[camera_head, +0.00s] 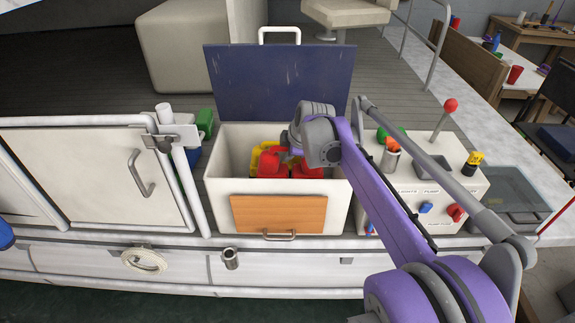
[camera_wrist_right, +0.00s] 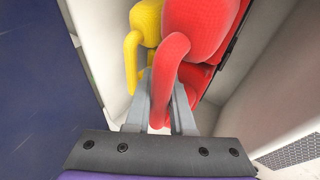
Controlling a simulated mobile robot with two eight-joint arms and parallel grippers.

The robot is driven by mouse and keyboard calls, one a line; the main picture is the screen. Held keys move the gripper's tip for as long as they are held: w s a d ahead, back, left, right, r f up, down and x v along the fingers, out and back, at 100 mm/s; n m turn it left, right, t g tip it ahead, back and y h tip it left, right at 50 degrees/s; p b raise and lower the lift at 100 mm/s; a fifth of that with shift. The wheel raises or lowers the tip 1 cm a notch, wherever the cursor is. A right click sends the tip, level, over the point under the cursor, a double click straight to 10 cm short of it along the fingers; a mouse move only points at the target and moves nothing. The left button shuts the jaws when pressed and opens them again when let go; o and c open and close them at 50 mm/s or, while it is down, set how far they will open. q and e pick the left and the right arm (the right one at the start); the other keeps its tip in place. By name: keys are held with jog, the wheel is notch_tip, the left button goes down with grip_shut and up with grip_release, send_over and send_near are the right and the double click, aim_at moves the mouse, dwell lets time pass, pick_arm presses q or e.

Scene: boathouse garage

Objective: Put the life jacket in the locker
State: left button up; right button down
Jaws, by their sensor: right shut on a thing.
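The locker (camera_head: 216,187) is a white bin with its dark blue lid (camera_head: 275,85) standing open behind it. A puffy red thing, seemingly the life jacket (camera_head: 268,168), is inside the locker below the rim. In the right wrist view, my right gripper (camera_wrist_right: 168,98) is shut on a hanging part of the red life jacket (camera_wrist_right: 196,28). A yellow thing (camera_wrist_right: 147,22) of like shape is beside it. In the head view my right wrist hides part of the bin's inside and the fingertips. My left gripper is not in view.
A white control box (camera_head: 440,190) with a red-knobbed lever stands right of the locker. A closed white cabinet door (camera_head: 90,175) is on the left. A green thing (camera_head: 205,122) is near the locker's left back corner. The deck behind the lid is mostly clear.

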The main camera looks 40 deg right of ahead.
aim_at(287, 164)
jog(key=shift+f, duration=2.05)
jog(key=c, duration=1.1)
grip_release()
jog(key=shift+f, duration=0.1)
jog(key=shift+o, duration=0.2)
jog(key=p+v, duration=0.1)
jog(key=v, duration=1.1)
